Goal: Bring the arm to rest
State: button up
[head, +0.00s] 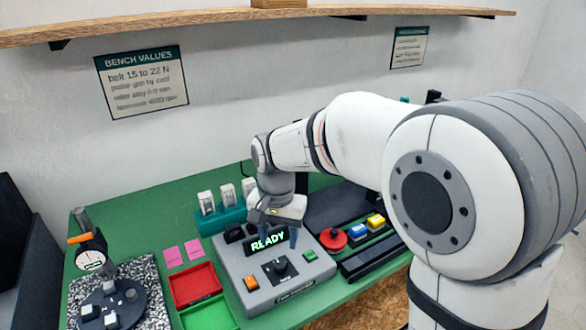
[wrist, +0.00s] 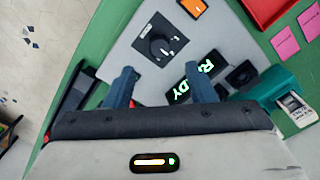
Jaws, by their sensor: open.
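My arm reaches from the right over the green bench in the head view. My gripper (head: 272,232) hangs above the grey control box (head: 239,262) near its lit READY display (head: 268,241). In the wrist view my gripper (wrist: 163,90) has its two blue fingers apart with nothing between them. The box's display (wrist: 199,72) lies partly behind the right finger, and its black knob (wrist: 160,46) is clear of the fingers. I cannot tell how high the fingertips are above the box.
A teal holder (head: 222,220) with white pieces stands behind the box. Red tray (head: 195,286) and green tray (head: 208,316) lie left of it. A red button (head: 333,237) and blue and yellow blocks are right. A wooden shelf (head: 200,20) runs along the wall above.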

jog(key=s+d+r+n+t, duration=0.1)
jog(key=s+d, duration=0.6)
jog(key=d, duration=0.4)
jog(key=s+d+r+n+t, duration=0.1)
jog(key=s+d, duration=0.6)
jog(key=d, duration=0.3)
jog(key=shift+s+d+t, duration=0.3)
jog(key=shift+s+d, duration=0.05)
jog(key=shift+d, duration=0.05)
jog(key=shift+c, duration=0.4)
grip_shut()
